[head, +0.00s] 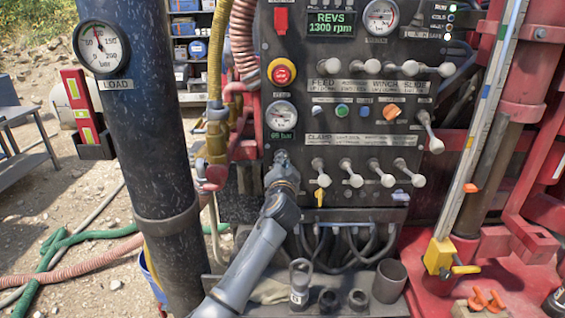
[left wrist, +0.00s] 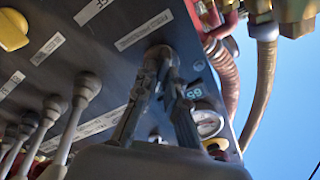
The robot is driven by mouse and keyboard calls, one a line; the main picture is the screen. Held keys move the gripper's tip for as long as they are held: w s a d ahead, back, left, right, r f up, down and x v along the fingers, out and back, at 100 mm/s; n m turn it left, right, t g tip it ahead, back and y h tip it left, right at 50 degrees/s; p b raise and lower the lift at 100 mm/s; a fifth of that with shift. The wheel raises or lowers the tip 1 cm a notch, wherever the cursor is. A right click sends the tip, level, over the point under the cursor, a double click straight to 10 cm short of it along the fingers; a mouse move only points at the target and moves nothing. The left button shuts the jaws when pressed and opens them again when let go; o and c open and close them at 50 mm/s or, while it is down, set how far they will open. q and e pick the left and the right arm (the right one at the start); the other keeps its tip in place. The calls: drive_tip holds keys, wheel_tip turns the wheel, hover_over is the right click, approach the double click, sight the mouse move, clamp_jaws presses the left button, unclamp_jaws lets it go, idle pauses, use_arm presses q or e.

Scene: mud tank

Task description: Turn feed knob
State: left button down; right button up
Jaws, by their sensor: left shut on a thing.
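The dark control panel (head: 345,85) fills the middle of the head view. My left gripper (head: 281,158) reaches up to its lower left part, below a small round gauge (head: 282,114). In the left wrist view the fingers of my left gripper (left wrist: 162,62) are closed around a small dark knob (left wrist: 160,52) on the panel face. A FEED label (head: 325,82) shows higher on the panel. My right gripper is not in view.
White-knobbed levers (head: 351,180) stand out just right of my left gripper. Hoses (head: 345,245) hang below. A dark column (head: 145,150) with a load gauge (head: 101,48) stands at left.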

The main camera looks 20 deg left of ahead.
use_arm(q)
drive_tip(key=shift+f+m+p, duration=0.15)
drive_tip(key=shift+m+p, duration=0.75)
drive_tip(key=shift+m, duration=2.8)
drive_tip(key=c, duration=1.4)
unclamp_jaws()
drive_tip(key=v, duration=1.2)
